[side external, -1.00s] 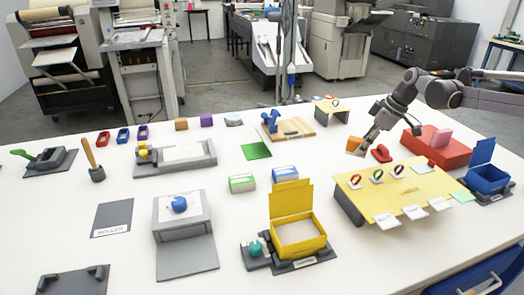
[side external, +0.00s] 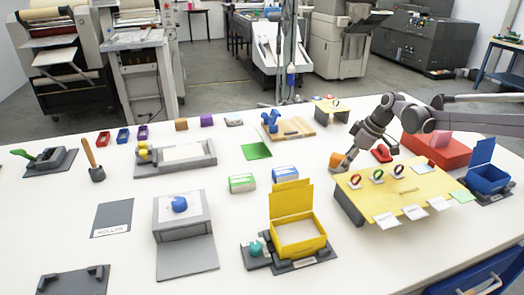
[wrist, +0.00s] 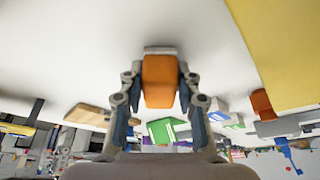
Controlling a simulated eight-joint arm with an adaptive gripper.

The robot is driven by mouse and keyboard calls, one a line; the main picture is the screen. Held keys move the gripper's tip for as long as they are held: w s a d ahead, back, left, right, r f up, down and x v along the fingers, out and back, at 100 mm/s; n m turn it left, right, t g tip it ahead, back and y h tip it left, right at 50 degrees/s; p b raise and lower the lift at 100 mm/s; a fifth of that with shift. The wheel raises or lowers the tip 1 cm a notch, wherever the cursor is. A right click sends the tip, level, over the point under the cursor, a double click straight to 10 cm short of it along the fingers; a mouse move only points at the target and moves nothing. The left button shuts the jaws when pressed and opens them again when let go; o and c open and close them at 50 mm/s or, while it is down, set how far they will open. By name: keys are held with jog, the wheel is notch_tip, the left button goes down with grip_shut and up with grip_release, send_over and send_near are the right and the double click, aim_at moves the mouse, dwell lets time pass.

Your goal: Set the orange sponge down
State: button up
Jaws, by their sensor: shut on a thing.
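The orange sponge (side external: 336,159) is held low over the white table, just left of the back corner of the yellow platform. My gripper (side external: 343,164) is shut on it. In the wrist view the sponge (wrist: 159,82) sits between the two fingers of my gripper (wrist: 159,88), with a grey strip along its far end. I cannot tell whether its underside touches the table.
The yellow platform (side external: 415,195), with several rings and white cards, stands close to the right. A red object (side external: 381,154) lies behind my gripper. A yellow open box (side external: 298,232) is in front.

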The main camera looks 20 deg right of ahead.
jog(key=shift+f, duration=0.1)
jog(key=o, duration=1.1)
jog(key=shift+c, duration=0.2)
jog(key=v, duration=1.2)
jog(key=s+m+t, duration=0.1)
jog(key=s+m, duration=0.1)
jog(key=s, duration=0.5)
jog(key=s+a+r+m+h, duration=0.1)
jog(key=s+m, duration=0.1)
jog(key=s, duration=0.5)
jog(key=s+m+t+h, duration=0.1)
jog(key=s+m, duration=0.1)
jog(key=s, duration=0.6)
jog(key=shift+a+r+t, duration=0.2)
jog(key=shift+r+t, duration=0.1)
jog(key=shift+r, duration=0.05)
jog(key=s+f+m+t+h, duration=0.1)
jog(key=s+f+m, duration=0.2)
jog(key=s+f, duration=0.2)
jog(key=s, duration=0.3)
jog(key=shift+s+d+f, duration=0.15)
jog(key=shift+d+f, duration=0.05)
jog(key=shift+f, duration=0.15)
